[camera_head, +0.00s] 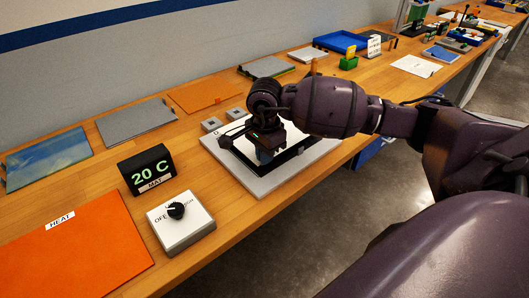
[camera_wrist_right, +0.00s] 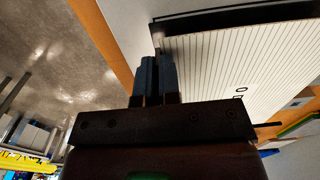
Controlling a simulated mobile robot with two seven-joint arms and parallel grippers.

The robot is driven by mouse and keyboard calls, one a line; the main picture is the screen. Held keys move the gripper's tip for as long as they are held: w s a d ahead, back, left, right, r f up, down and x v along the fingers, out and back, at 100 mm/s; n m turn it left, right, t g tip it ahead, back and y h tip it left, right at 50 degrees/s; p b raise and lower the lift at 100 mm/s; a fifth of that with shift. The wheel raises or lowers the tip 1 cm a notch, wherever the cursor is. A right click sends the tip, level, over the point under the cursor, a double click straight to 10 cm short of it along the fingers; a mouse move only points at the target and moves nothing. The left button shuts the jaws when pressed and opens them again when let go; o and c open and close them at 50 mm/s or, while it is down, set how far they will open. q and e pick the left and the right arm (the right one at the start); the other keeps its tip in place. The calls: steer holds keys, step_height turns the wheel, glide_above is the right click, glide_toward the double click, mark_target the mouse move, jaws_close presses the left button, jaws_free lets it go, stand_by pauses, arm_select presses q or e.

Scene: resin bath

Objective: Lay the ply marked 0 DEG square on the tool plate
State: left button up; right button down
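The pale grey tool plate (camera_head: 262,188) lies near the table's front edge. It also shows in the wrist view (camera_wrist_right: 125,28). A white ply with dark parallel lines (camera_wrist_right: 235,62) and dark edging is over the plate; its small mark is only partly readable. In the head view my right arm covers much of the ply. My right gripper (camera_head: 265,155) is low over the plate. In the wrist view its blue-grey fingers (camera_wrist_right: 154,62) are close together with a dark edge strip of the ply between them. I cannot tell whether the ply touches the plate. My left gripper is out of view.
An orange HEAT mat (camera_head: 85,255), a dial box (camera_head: 185,230) and a 20 C display (camera_head: 148,170) stand left of the plate. Behind lie a blue-green sheet (camera_head: 47,158), a grey sheet (camera_head: 136,119) and an orange sheet (camera_head: 205,93). Small grey blocks (camera_head: 212,124) sit behind the plate.

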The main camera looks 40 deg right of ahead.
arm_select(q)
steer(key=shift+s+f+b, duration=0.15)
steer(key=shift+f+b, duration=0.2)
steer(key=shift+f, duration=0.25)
arm_select(e)
steer(key=shift+f, duration=0.65)
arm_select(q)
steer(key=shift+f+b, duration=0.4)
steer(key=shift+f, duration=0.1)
arm_select(e)
steer(key=shift+f, duration=0.7)
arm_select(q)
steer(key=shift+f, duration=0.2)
arm_select(e)
steer(key=shift+f, duration=0.25)
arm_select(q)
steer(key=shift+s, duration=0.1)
arm_select(e)
steer(key=shift+r, duration=0.1)
steer(key=c, duration=1.2)
jaws_free()
steer(key=shift+c, duration=0.2)
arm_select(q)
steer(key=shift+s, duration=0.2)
